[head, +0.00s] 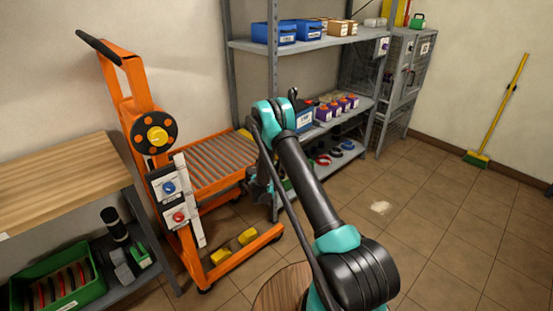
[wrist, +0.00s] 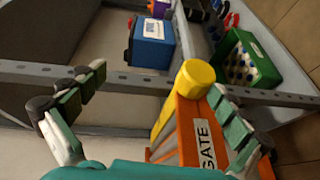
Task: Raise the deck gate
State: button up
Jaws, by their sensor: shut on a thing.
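The deck gate (wrist: 186,125) is an orange bar with a yellow rounded end and a white GATE label, seen in the wrist view. My gripper (wrist: 158,84) has its fingers on both sides of the gate and is shut on it. The right finger lies close along the bar; contact on the left side is not clear. In the head view, the orange lift cart (head: 134,92) carries a roller deck (head: 205,163). My arm crosses the deck's right end there and hides the gate and most of my gripper.
A grey shelf rack (head: 272,60) with blue bins stands behind the deck. A wooden bench (head: 60,180) stands at the left. A control panel with blue and red knobs (head: 176,200) is on the cart.

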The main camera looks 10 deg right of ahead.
jog(key=shift+d+r, duration=0.4)
jog(key=shift+d, duration=0.25)
jog(key=shift+a, duration=0.4)
jog(key=shift+s+r, duration=0.35)
jog(key=shift+r, duration=0.4)
jog(key=shift+s+d+r, duration=0.1)
jog(key=shift+d+r, duration=0.05)
jog(key=shift+r, duration=0.1)
jog(key=c, duration=0.4)
jog(key=shift+s+d+r, duration=0.25)
jog(key=shift+s+r, duration=0.95)
jog(key=shift+r, duration=1.45)
jog(key=shift+s+d+r, duration=0.2)
jog(key=shift+s+r, duration=0.95)
jog(key=shift+r, duration=1.5)
jog(key=shift+s+d+r, duration=0.25)
jog(key=shift+s+r, duration=0.95)
jog(key=shift+r, duration=1.45)
jog(key=shift+c, duration=0.2)
